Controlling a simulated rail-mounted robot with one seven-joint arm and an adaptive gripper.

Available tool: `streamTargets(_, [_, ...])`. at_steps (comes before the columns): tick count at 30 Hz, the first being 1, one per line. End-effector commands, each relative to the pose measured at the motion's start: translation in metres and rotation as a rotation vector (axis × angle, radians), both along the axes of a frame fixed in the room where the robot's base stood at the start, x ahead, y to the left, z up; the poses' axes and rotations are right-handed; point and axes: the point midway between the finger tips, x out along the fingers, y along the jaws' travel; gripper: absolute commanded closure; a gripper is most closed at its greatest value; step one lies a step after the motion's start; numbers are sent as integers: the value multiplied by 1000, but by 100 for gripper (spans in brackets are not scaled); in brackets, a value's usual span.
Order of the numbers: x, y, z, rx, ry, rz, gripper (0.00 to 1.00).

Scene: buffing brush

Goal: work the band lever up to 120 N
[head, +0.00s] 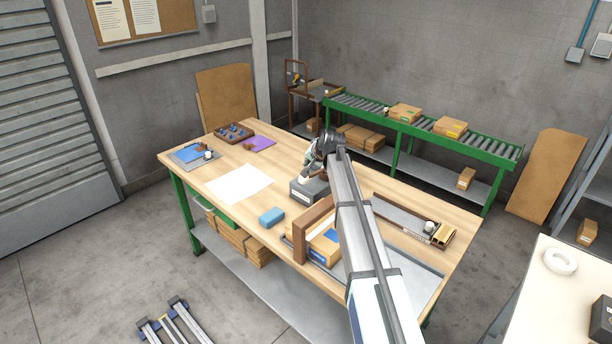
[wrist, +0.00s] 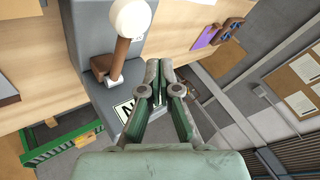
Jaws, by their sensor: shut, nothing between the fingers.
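A grey device (head: 305,192) stands on the wooden workbench, partly hidden behind my arm; it also shows in the wrist view (wrist: 90,30). On it in the wrist view is a lever with a brown arm (wrist: 122,58) and a white ball knob (wrist: 130,18). A white label (wrist: 123,110) with a dark letter is partly covered by my gripper, so no force reading can be made out. My gripper (wrist: 160,68) has green-grey fingers, shut and empty. In the picture its tips lie just right of the lever arm, apparently apart from it. In the head view my gripper (head: 313,158) is over the device.
A tray with blue pieces (head: 233,132) and a purple sheet (head: 260,143) are at the far left. A green roller conveyor (head: 425,126) stands behind.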

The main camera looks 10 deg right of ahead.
Motion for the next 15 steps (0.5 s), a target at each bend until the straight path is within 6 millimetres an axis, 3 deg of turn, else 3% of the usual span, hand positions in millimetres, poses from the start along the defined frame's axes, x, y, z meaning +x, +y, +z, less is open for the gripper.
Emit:
streamTargets(9, [2, -3, 28, 0, 0, 0, 100])
streamTargets(15, [2, -3, 30, 0, 0, 0, 100])
